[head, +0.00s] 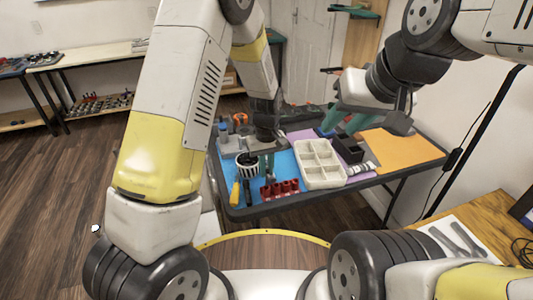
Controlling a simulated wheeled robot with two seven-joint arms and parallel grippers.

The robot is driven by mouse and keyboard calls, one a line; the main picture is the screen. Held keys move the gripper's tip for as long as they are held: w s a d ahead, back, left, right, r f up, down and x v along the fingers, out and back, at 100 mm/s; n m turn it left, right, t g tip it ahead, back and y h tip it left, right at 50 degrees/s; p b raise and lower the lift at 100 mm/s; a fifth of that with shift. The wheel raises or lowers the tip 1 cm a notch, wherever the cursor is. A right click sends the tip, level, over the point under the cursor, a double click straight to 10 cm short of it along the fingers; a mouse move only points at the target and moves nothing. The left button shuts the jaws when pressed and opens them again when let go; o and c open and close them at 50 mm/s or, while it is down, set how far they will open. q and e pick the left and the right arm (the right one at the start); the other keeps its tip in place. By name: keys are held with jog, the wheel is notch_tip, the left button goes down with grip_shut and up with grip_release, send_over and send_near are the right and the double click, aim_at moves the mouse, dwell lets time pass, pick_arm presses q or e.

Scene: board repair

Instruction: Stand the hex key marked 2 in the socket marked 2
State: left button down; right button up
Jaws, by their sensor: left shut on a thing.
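My left gripper (266,172) reaches down over the blue mat at the left part of the far table. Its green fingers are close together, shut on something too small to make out. A red block with several raised sockets (280,190) lies just in front of and below these fingertips. The numbers on it cannot be read. No hex key can be clearly made out.
A black-and-white striped cup (246,167) stands left of my left fingers, with a yellow-handled tool (235,194) in front. A white compartment tray (320,177) and a black bin (347,150) stand to the right. The orange mat (400,151) at right is bare.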

pick_arm(q)
jog(key=shift+f, duration=0.3)
jog(key=shift+f, duration=0.35)
jog(key=shift+f, duration=0.4)
dwell(0.4)
jog(key=shift+f, duration=0.45)
jog(key=shift+f, duration=0.4)
dwell(0.5)
jog(key=c, duration=1.2)
grip_release()
jog(key=shift+r, duration=0.1)
